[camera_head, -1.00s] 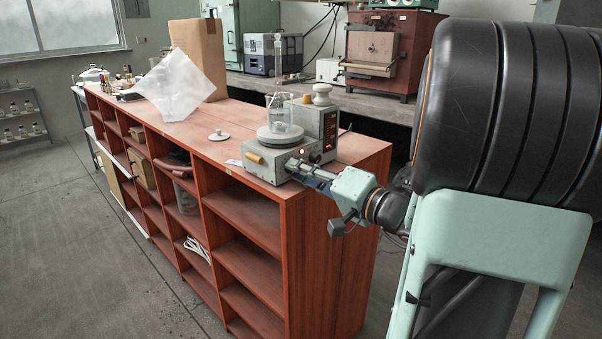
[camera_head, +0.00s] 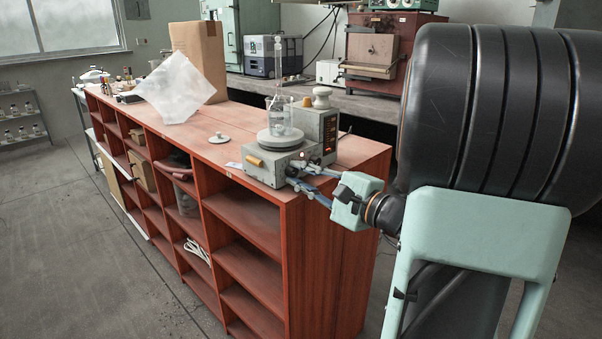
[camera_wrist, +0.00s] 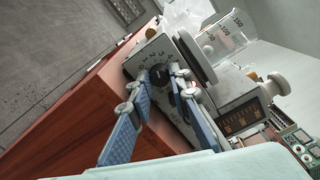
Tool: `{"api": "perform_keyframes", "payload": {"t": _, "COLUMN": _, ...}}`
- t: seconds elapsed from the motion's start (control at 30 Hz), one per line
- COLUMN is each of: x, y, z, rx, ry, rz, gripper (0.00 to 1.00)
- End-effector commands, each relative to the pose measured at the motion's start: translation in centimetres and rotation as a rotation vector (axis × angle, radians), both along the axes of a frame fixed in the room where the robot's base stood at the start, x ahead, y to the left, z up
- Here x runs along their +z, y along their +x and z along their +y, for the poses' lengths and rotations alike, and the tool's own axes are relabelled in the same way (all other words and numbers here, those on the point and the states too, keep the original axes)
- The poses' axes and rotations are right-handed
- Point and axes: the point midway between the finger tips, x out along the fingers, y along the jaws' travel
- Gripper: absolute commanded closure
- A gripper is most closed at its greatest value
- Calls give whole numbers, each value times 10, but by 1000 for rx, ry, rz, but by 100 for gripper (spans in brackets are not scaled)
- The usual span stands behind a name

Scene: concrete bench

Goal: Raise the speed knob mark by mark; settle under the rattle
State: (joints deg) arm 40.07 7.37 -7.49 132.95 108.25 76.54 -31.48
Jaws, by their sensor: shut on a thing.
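The grey stirrer (camera_head: 268,166) stands on the near end of the red bench. A glass beaker (camera_head: 279,118) rests on its round plate; in the wrist view the beaker (camera_wrist: 226,38) shows volume marks. The dark speed knob (camera_wrist: 160,75) is on the stirrer's front face, with a numbered dial (camera_wrist: 157,52) around it. My gripper (camera_wrist: 161,80) is shut on the knob, a blue-backed finger on each side. In the head view my gripper (camera_head: 299,170) meets the stirrer's right front side and hides the knob. I cannot clearly read the knob's pointer.
A control box with a lit display (camera_wrist: 241,118) stands right beside the stirrer. A white lid (camera_head: 219,138) lies on the bench (camera_head: 345,160). A carton (camera_head: 199,60) and a clear plastic sheet (camera_head: 174,88) are farther back. The bench top left of the stirrer is mostly clear.

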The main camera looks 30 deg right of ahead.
Motion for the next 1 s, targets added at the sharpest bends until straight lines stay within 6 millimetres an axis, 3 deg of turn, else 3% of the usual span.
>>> {"api": "perform_keyframes", "payload": {"t": 0.43, "x": 1, "y": 0, "z": 0, "rx": -1, "ry": 272, "rz": 99, "gripper": 100}}
{"api": "perform_keyframes", "payload": {"t": 1.0, "x": 0, "y": 0, "z": -1, "rx": -2, "ry": 337, "rz": 122, "gripper": 100}}
